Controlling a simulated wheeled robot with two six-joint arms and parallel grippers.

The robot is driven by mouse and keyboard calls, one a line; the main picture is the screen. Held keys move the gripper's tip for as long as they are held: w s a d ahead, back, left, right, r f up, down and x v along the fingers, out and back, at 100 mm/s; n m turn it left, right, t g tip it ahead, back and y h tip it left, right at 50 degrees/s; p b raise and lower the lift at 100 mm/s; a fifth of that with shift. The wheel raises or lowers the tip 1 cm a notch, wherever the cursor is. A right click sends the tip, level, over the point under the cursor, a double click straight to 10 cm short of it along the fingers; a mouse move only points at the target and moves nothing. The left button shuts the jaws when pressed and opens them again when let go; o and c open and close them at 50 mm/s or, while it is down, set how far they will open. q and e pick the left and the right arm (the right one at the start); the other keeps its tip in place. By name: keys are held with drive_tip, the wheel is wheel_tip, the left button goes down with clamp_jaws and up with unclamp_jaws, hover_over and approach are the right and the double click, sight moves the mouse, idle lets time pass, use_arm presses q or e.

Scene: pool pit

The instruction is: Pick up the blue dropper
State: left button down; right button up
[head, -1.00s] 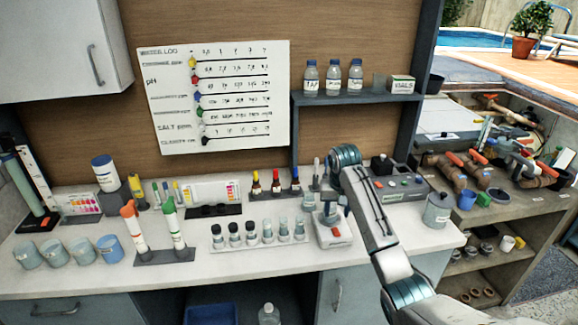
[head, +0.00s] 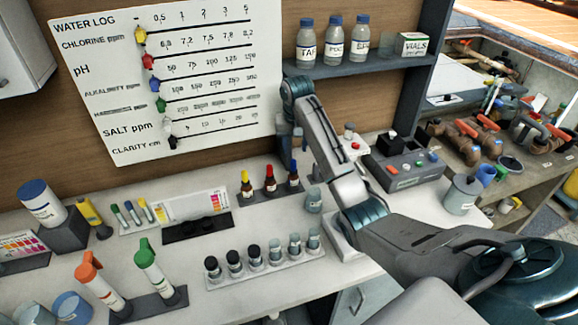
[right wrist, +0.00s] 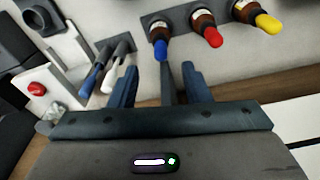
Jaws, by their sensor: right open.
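The blue dropper (head: 293,176) is a small dark brown bottle with a blue tip, upright at the right end of a grey rack (head: 262,197), beside a red-tipped one (head: 270,179) and a yellow-tipped one (head: 246,184). In the right wrist view, the blue dropper (right wrist: 160,42) shows its blue tip just past the gap between my right fingers. My right gripper (right wrist: 160,68) is open and empty, apart from the bottle. In the head view, my right wrist is raised behind the droppers, and its fingers are hard to make out. My left gripper is not in view.
A rack of several capped vials (head: 265,265) stands in front of the droppers. A grey box with buttons (head: 405,165) is to the right. A shelf (head: 350,67) with bottles hangs above. In the right wrist view, a holder (right wrist: 112,50) with blue and white sticks is close by, left of the fingers.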

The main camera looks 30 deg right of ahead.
sight(293, 170)
wheel_tip(293, 170, down, 2)
drive_tip(key=shift+w+d+f+p, duration=0.1)
drive_tip(key=shift+f+p, duration=0.15)
drive_tip(key=shift+p, duration=0.35)
drive_tip(key=f+p, duration=0.1)
drive_tip(key=w+f+p, duration=0.1)
drive_tip(key=shift+d+f, duration=0.1)
drive_tip(key=shift+f, duration=0.3)
wheel_tip(293, 170, down, 2)
drive_tip(key=shift+w+d+f+p, duration=0.1)
drive_tip(key=shift+f+p, duration=0.05)
drive_tip(key=shift+p, duration=0.5)
drive_tip(key=shift+f, duration=0.4)
drive_tip(key=shift+w+f, duration=0.1)
drive_tip(key=shift+f, duration=0.1)
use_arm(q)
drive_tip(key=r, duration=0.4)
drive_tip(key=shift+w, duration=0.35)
use_arm(e)
drive_tip(key=c, duration=0.7)
